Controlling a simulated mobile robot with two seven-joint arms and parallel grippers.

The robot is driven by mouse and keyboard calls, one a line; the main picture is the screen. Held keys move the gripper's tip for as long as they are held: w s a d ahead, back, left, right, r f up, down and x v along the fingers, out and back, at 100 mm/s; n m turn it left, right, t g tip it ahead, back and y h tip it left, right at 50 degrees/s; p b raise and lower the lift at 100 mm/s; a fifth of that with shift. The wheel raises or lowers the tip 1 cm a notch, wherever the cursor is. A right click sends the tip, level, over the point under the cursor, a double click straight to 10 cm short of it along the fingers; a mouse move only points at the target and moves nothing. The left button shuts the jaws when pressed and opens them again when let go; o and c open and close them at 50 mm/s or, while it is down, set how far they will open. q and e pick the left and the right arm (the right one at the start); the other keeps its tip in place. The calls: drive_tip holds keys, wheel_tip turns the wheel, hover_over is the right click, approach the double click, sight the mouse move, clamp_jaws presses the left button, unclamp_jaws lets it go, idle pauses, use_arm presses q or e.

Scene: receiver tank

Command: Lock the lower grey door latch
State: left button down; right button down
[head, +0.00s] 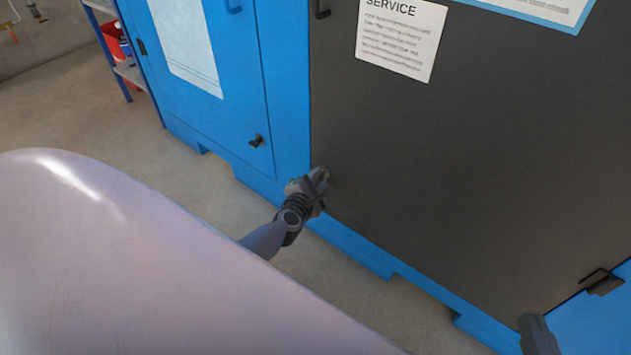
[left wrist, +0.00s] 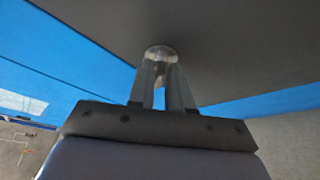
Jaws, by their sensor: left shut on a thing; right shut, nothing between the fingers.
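The dark grey door (head: 430,160) fills the right of the head view and looks flush with the blue cabinet. My left gripper (head: 320,178) is at the door's lower left edge. In the left wrist view, its two fingers (left wrist: 161,88) are shut on a rounded, metallic lower latch knob (left wrist: 160,52) against the dark door. In the head view the gripper hides that latch, and its turn angle cannot be told. My right gripper (head: 537,335) is at the lower right, apart from the latch, shut and empty.
A blue door (head: 235,80) with a small black latch (head: 257,141) stands left of the grey door. A dark hinge (head: 601,282) is at the grey door's lower right. A shelf with a red container (head: 113,42) is at the upper left. Concrete floor (head: 85,115) is clear.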

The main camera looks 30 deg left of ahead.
use_arm(q)
drive_tip(key=shift+d+f+m+t+y, duration=0.15)
drive_tip(key=shift+m+t+y, duration=0.4)
drive_tip(key=shift+m, duration=1)
drive_tip(key=shift+f+m+t+y, duration=0.15)
drive_tip(key=shift+m+t+y, duration=0.4)
drive_tip(key=shift+m, duration=1)
drive_tip(key=c, duration=1.2)
unclamp_jaws()
